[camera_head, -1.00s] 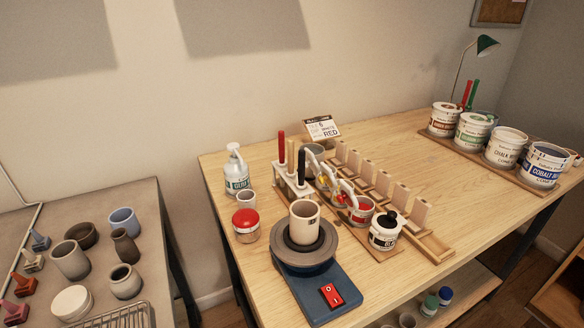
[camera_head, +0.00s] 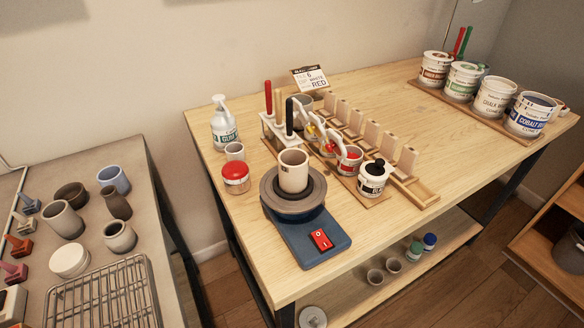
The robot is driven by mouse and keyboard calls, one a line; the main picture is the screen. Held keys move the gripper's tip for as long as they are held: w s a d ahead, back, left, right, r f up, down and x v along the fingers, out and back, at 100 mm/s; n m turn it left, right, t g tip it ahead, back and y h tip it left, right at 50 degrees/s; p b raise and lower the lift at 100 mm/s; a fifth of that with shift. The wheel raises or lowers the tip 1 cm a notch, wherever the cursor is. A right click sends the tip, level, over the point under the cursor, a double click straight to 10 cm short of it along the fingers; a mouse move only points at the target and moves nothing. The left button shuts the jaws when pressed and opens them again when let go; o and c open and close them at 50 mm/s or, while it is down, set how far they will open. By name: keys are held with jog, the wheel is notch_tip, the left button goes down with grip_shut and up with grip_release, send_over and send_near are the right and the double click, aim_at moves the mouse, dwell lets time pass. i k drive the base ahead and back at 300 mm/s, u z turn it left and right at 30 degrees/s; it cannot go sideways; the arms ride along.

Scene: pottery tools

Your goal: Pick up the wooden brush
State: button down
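A wooden brush (camera_head: 278,102) with a light tan handle stands upright in a white holder (camera_head: 266,128) on the wooden table. It is between a red-handled brush (camera_head: 268,96) on its left and a black-handled brush (camera_head: 289,116) on its right. Its lower part is partly hidden by the holder and the black-handled brush. My gripper is not in view.
A wheel (camera_head: 291,205) with a beige cup (camera_head: 293,171) stands in front of the holder. The table's right middle is clear.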

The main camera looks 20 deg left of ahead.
aim_at(279, 125)
jog(key=z, duration=1.75)
jog(key=i, duration=0.8)
jog(key=u, duration=3.4)
jog(key=i, duration=0.5)
jog(key=u, duration=0.05)
